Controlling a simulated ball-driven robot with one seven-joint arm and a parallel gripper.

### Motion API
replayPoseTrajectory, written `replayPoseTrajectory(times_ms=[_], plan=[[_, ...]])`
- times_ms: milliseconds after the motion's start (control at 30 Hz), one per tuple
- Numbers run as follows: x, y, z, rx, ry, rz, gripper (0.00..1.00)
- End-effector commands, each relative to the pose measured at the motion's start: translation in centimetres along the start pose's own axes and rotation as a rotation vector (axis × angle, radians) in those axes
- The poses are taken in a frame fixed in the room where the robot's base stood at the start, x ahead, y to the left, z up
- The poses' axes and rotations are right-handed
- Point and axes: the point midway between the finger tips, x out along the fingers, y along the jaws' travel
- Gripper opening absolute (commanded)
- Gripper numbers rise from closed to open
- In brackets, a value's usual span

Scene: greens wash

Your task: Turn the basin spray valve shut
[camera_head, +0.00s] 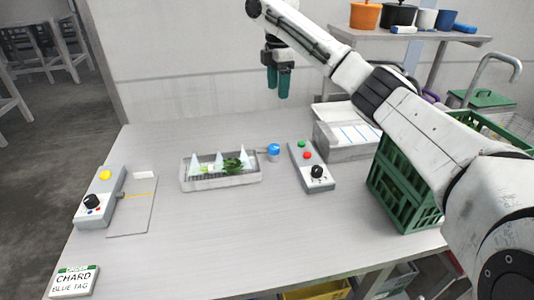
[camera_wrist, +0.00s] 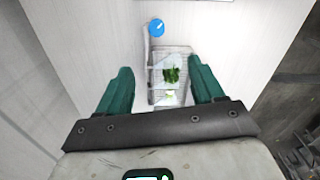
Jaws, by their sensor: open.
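The basin (camera_head: 221,184) is a shallow grey tray on the table with white cone shapes, like spray, and green leaves (camera_head: 232,164) in it. A blue round knob (camera_head: 274,150), which looks like the spray valve, stands just right of the basin's back corner. In the wrist view the blue knob (camera_wrist: 157,27) shows beyond my fingertips, at the top, with the basin (camera_wrist: 151,80) below it between the fingers. My gripper (camera_head: 277,88) is open and empty, high above the table behind the knob. It also shows in the wrist view (camera_wrist: 160,75).
A control box (camera_head: 312,167) with green, red and black knobs stands right of the valve. A green crate (camera_head: 402,185) and a pale bin (camera_head: 348,135) stand farther right. Another control box (camera_head: 100,195) and a chard card (camera_head: 74,281) are at left. The front middle of the table is clear.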

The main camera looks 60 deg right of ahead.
Motion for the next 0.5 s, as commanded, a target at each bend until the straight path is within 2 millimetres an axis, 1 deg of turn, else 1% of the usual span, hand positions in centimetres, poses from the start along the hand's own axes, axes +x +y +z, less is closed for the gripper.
replayPoseTrajectory(times_ms=[33, 100, 200, 333, 500], plan=[[3.0, 0.0, 0.0, 0.001, 0.0, -0.001, 0.67], [5.2, 0.0, 0.1, 0.001, 0.0, -0.001, 0.67], [7.5, 0.0, 0.1, 0.001, 0.0, -0.001, 0.67], [9.5, 0.0, 0.0, 0.0, 0.0, 0.0, 0.67], [10.5, 0.0, 0.0, 0.0, 0.0, 0.0, 0.67]])
